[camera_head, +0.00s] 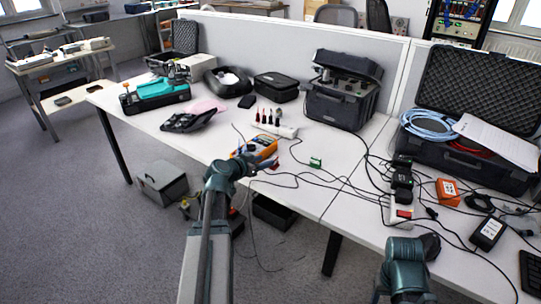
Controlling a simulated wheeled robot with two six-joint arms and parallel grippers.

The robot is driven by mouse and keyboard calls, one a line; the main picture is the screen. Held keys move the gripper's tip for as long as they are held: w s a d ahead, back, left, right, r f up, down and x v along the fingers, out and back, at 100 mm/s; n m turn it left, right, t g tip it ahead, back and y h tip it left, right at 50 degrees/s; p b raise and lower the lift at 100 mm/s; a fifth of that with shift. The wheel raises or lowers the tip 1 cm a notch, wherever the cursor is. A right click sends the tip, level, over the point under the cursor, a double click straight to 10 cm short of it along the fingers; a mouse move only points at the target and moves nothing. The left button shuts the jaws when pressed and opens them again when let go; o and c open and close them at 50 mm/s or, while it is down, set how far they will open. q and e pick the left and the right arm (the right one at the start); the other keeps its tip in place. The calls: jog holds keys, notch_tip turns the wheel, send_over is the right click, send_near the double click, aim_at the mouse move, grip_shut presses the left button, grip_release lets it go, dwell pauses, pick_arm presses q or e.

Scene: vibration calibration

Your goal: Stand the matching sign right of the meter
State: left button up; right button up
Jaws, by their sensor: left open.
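An orange meter (262,143) lies near the front edge of the white table, partly hidden by my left gripper (268,162). My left gripper is open at the meter's near side; I cannot tell whether it touches it. A small green block-like piece (315,163) is on the table to the right of the meter; I cannot tell whether it is a sign, and no other sign can be made out clearly. My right gripper (430,246) is at the table's front edge at lower right, mostly hidden by its own wrist.
Black cables cross the table right of the meter. A white power strip (285,131) lies behind it. An orange box (448,192), black adapters (488,233) and an open black case (465,165) crowd the right side. A grey case (343,105) stands behind.

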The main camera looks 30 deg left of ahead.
pick_arm(q)
jog(key=shift+p+v, duration=0.6)
jog(key=shift+v, duration=1.75)
